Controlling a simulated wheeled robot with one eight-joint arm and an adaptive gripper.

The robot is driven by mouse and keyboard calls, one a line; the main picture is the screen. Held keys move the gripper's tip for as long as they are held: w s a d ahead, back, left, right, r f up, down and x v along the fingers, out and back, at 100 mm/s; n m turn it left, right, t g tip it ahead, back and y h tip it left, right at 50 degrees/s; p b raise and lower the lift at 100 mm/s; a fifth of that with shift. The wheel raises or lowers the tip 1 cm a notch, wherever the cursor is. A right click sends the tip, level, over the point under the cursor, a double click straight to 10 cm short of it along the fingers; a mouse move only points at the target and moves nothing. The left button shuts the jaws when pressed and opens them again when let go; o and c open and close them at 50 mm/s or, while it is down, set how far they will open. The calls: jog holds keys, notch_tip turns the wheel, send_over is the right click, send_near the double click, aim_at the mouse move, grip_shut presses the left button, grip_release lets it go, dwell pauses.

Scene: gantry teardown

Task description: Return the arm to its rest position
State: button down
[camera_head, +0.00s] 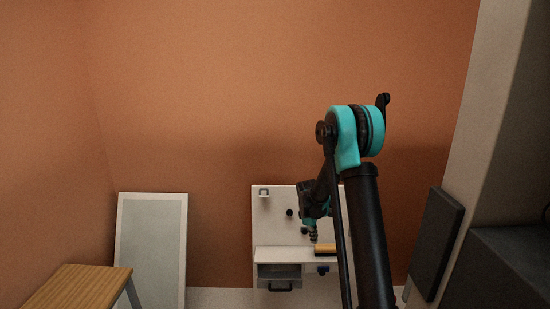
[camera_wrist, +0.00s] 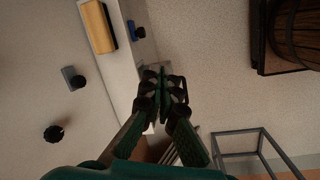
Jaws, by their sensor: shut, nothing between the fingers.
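My gripper (camera_wrist: 163,82) is shut and empty in the wrist view, its dark green fingers meeting at the tips. In the head view my gripper (camera_head: 313,236) is small and points down in front of the white panel unit (camera_head: 272,222). My arm is raised and bent, and it hides the right part of that unit. The gripper hangs near a yellow block (camera_head: 325,249) on the unit's shelf; contact cannot be told. The yellow block also shows in the wrist view (camera_wrist: 98,27), apart from the fingers.
A framed panel (camera_head: 152,245) and wooden stool (camera_head: 78,286) stand left, a dark panel (camera_head: 436,245) right. The wrist view shows a barrel (camera_wrist: 298,30) and metal frame (camera_wrist: 240,143).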

jog(key=s+d+r+m+t+y, duration=0.1)
jog(key=s+r+m, duration=0.3)
jog(key=s, duration=0.5)
jog(key=s+d+r+m, duration=0.1)
jog(key=s+r+m, duration=0.2)
jog(key=s+r, duration=0.4)
jog(key=s+f+m+t+y, duration=0.1)
jog(key=s+m, duration=0.5)
jog(key=s, duration=1.2)
jog(key=shift+s+d+f+t, duration=0.2)
jog(key=shift+d+f+t, duration=0.05)
jog(key=shift+f+t, duration=0.3)
